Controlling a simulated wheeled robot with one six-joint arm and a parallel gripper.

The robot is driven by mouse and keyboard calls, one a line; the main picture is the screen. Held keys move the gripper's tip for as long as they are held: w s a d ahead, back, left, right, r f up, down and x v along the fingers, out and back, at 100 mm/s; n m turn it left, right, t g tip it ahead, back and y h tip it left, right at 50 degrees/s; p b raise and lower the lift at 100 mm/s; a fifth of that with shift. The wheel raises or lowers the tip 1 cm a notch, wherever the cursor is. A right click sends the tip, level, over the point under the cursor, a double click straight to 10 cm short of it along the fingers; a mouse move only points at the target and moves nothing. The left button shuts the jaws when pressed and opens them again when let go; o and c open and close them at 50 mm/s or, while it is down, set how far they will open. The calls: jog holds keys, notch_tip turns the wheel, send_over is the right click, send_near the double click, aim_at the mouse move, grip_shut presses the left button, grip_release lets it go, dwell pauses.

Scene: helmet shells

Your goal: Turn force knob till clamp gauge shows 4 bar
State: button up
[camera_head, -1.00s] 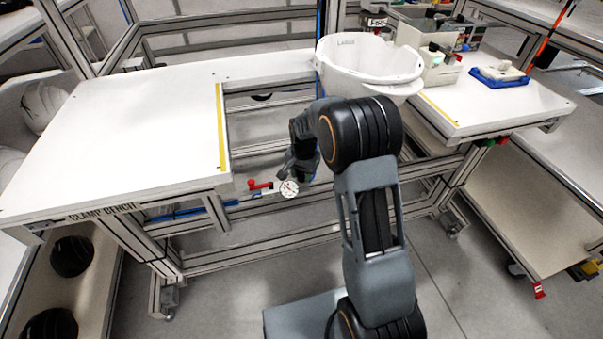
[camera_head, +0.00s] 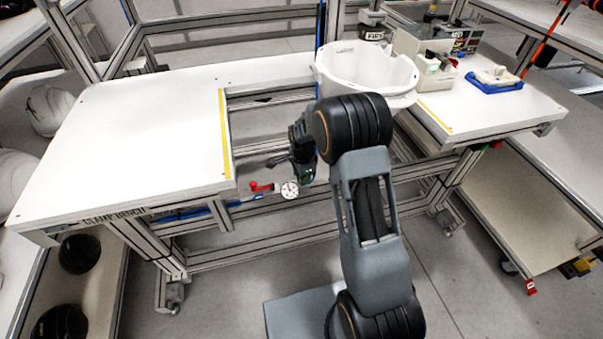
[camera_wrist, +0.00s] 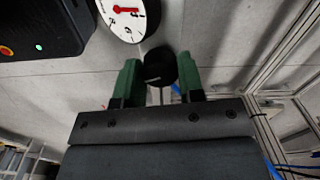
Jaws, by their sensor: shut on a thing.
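The black round force knob (camera_wrist: 161,62) sits between the two green fingers of my gripper (camera_wrist: 158,76) in the wrist view. The gripper is shut on it. The white clamp gauge (camera_wrist: 125,14) is just beyond the knob, cut by the top edge, with a red needle; I cannot read its value surely. In the head view the gauge (camera_head: 290,190) shows below the front of the bench gap, left of my gripper (camera_head: 304,172). My arm hides the knob there, and the dial is too small to read.
A red-handled part (camera_head: 262,187) is left of the gauge. The clamp bench (camera_head: 140,130) with a yellow strip is at left. A blue tray (camera_head: 494,82) lies on the right bench.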

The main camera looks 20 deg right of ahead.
jog(key=shift+m, duration=0.8)
jog(key=o, duration=0.9)
jog(key=shift+s+r+p, duration=0.1)
jog(key=shift+r+p, duration=1.05)
jog(key=shift+r, duration=2.6)
